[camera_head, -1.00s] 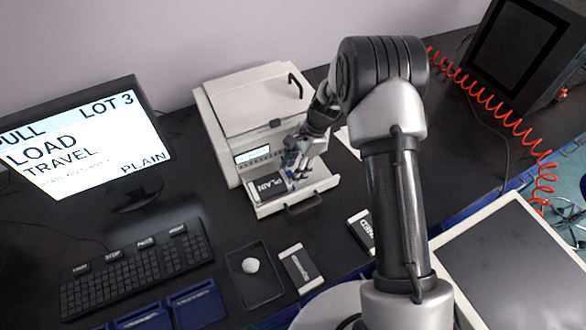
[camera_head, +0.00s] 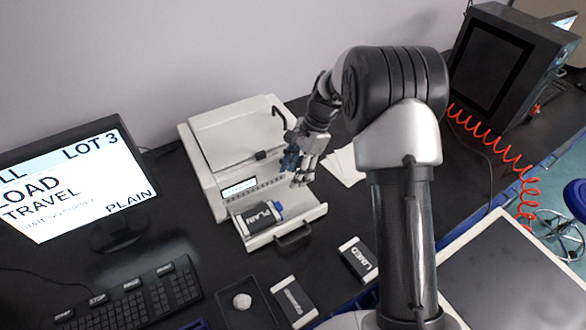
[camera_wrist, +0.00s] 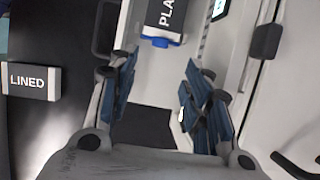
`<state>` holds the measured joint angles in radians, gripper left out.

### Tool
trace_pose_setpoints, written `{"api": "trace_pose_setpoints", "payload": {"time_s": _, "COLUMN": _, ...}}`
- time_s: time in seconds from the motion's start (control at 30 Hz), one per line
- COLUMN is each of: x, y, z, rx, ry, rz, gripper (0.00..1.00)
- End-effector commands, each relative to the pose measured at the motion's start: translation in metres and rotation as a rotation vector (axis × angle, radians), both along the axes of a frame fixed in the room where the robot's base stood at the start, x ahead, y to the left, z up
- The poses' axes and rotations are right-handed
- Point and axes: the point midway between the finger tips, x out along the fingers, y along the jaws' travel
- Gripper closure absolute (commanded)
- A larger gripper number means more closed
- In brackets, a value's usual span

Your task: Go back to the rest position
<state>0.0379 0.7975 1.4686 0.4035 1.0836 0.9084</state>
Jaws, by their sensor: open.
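My gripper (camera_head: 300,168) is open and empty, above the right side of the pulled-out tray of the white rheometer (camera_head: 222,150). Its spread fingers (camera_wrist: 165,110) also show in the wrist view, with nothing between them. The PLAIN cartridge (camera_head: 258,217), black and white with a blue end, lies on the tray (camera_head: 304,217) at the left of the gripper, apart from it. In the wrist view the PLAIN cartridge (camera_wrist: 165,18) is at the top, partly cut off.
The LINED box (camera_head: 358,260) lies on the black bench, with another box (camera_head: 293,301) and a small dark tray (camera_head: 262,312) to its left. A monitor (camera_head: 75,190) and keyboard (camera_head: 130,297) are at left. A red coiled hose (camera_head: 500,150) hangs at right.

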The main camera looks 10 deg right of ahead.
Motion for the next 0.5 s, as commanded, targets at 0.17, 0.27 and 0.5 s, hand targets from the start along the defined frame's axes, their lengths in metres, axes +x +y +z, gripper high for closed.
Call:
{"api": "trace_pose_setpoints", "payload": {"time_s": 0.17, "x": 0.0, "y": 0.0, "z": 0.0, "rx": 0.0, "ry": 0.0, "rz": 0.0, "gripper": 0.55}}
{"api": "trace_pose_setpoints", "payload": {"time_s": 0.27, "x": -0.001, "y": 0.0, "z": 0.004, "rx": -0.001, "ry": -0.007, "rz": 0.007, "gripper": 0.55}}
{"api": "trace_pose_setpoints", "payload": {"time_s": 0.5, "x": -0.025, "y": -0.008, "z": 0.069, "rx": -0.036, "ry": -0.126, "rz": 0.143, "gripper": 0.55}}
